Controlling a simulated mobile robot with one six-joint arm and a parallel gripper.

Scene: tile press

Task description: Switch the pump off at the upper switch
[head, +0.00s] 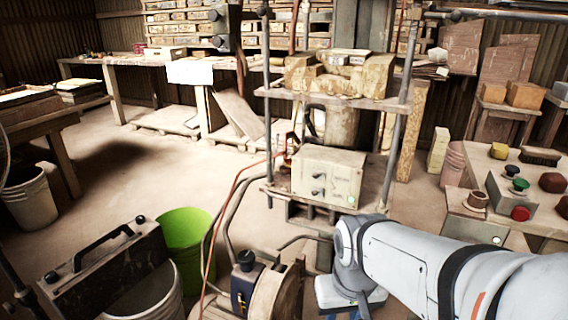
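A cream switch box (327,175) stands on the lower shelf of a metal rack near the picture's middle. Two small dark switches sit one above the other on its front: the upper switch (320,177) and the lower switch (318,192). Their lever positions are too small to tell. A green light (351,199) shows at the box's lower right corner. My arm reaches in from the right. My gripper (350,303) is at the bottom edge, below and in front of the box, apart from it. Its fingers do not show clearly.
A pump-like machine (262,285) with hoses stands below left of the box, beside a green bucket (186,238). Rack posts and a loaded upper shelf (335,102) frame the box. A bench (486,168) with red and green buttons stands at right.

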